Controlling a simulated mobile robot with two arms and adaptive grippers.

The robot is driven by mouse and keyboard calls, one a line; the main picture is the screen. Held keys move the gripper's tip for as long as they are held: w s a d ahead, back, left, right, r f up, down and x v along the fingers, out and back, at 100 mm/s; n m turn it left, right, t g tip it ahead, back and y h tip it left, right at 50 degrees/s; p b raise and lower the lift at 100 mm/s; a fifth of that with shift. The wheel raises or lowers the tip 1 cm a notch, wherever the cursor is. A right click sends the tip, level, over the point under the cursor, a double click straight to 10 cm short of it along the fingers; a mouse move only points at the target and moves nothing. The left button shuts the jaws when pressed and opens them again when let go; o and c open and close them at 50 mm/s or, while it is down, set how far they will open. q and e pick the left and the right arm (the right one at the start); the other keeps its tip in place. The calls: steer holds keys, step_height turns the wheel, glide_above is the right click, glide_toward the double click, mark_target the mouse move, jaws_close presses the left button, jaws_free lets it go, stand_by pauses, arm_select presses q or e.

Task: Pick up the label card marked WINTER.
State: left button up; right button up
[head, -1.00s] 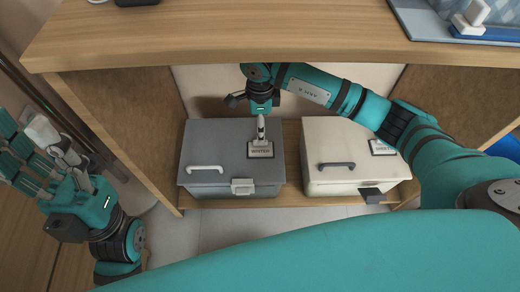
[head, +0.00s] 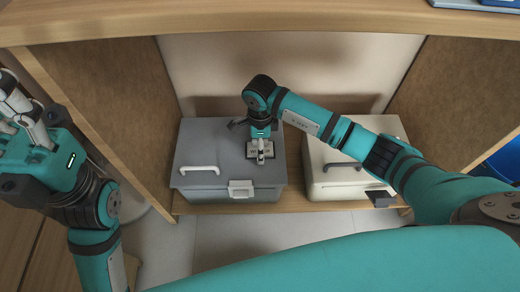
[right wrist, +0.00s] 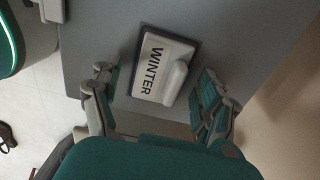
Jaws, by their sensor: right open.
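The WINTER label card (right wrist: 152,68) is a white plate with dark letters, a raised white grip and a dark border. It lies on the lid of the grey box (head: 215,150); it also shows in the head view, partly covered by my right gripper (head: 261,156). In the right wrist view my right gripper (right wrist: 155,77) is open, one finger on each side of the card. I see no finger touching the card. My left gripper (head: 22,112) is at the far left, partly cut off by the picture edge, away from the boxes; its opening is unclear.
A cream box (head: 320,170) with a dark handle stands right of the grey one, partly hidden by my right arm. Both are on a low wooden shelf (head: 293,150) between side panels, under a wooden top (head: 230,22). A blue object (head: 505,160) is at the right edge.

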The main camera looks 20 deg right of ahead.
steer(key=c, duration=0.9)
steer(key=shift+c, duration=0.2)
